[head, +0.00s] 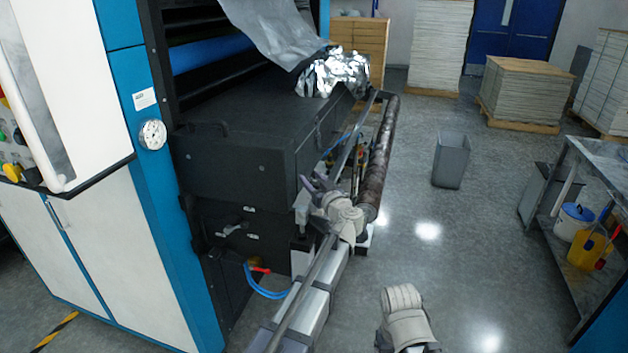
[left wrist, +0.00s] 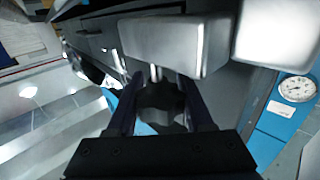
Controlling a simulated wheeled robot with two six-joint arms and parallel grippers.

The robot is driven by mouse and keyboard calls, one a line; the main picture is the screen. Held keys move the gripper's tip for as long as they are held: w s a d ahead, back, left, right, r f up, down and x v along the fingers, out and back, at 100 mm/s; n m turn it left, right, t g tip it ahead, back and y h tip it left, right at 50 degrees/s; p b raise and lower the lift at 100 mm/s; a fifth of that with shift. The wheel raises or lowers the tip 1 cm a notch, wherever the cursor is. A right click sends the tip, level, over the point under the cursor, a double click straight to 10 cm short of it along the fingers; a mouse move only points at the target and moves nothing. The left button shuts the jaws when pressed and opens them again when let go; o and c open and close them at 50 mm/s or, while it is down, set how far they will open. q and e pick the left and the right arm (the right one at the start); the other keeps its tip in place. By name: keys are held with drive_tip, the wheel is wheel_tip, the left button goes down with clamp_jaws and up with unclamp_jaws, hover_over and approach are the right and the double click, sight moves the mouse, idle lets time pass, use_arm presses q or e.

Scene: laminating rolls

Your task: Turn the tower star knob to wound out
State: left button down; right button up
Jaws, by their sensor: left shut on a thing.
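My left gripper (head: 312,184) is at the front end of the black laminating machine, next to a pale upright tower block (head: 303,208). In the left wrist view, my left gripper's two dark fingers (left wrist: 162,105) are shut on a dark star knob (left wrist: 163,97), one finger on each side. A pale metal block (left wrist: 175,45) stands just beyond the knob. The knob is mostly hidden by the fingers in the head view, and its turn position cannot be read. Part of my right arm shows at the bottom of the head view; its gripper fingers are not visible.
A dark brown roll (head: 378,160) lies along the machine's side, close to my left wrist. A pressure gauge (head: 152,134) is on the blue panel. A grey bin (head: 451,160) stands on otherwise open floor; a metal workbench (head: 597,155) is at right.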

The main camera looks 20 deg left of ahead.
idle(0.3)
use_arm(q)
drive_tip(key=shift+c, duration=1.4)
unclamp_jaws()
drive_tip(key=v, duration=0.7)
drive_tip(key=shift+s+d, duration=0.25)
drive_tip(key=shift+d, duration=0.05)
